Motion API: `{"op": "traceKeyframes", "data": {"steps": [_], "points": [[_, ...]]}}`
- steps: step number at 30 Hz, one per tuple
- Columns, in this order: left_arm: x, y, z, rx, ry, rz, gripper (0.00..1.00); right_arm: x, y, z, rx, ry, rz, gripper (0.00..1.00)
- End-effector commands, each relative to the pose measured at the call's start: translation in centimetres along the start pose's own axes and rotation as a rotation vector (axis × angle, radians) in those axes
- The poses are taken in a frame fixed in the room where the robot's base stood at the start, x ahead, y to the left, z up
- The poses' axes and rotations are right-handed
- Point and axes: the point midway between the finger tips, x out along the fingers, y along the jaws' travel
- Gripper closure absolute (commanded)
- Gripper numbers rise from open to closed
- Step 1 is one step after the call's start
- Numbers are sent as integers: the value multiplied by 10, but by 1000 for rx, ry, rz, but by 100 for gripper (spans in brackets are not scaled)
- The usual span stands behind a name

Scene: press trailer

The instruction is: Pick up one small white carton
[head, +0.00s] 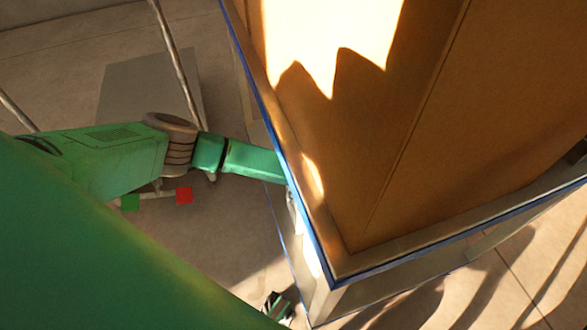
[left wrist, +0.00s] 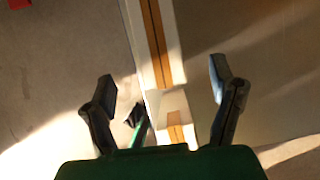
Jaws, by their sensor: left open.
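A small pale block that looks like the white carton (left wrist: 168,104) shows in the left wrist view, over a white and brown strip. It lies between the open fingers of my left gripper (left wrist: 170,95), clear of both. How far below the fingers it is, I cannot tell. In the head view my left arm reaches from the left to the blue-edged rim of a large brown panelled structure, and its gripper is mostly hidden there. I cannot make out the carton in the head view. My right gripper is not in view.
The brown structure (head: 400,255) with its blue and white edge fills the right of the head view, close to my left arm. Grey floor (head: 50,75) is open at upper left.

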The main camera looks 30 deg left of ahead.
Motion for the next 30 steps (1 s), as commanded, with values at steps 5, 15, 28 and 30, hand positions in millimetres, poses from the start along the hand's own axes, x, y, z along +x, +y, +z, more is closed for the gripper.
{"op": "traceKeyframes", "data": {"steps": [5,15,28,30], "points": [[41,0,-3,0,-1,2,22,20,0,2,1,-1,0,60],[71,1,-2,2,0,1,22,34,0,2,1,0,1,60],[111,3,0,3,-3,1,22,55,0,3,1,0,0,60],[110,3,1,3,-3,1,22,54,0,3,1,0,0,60]]}}
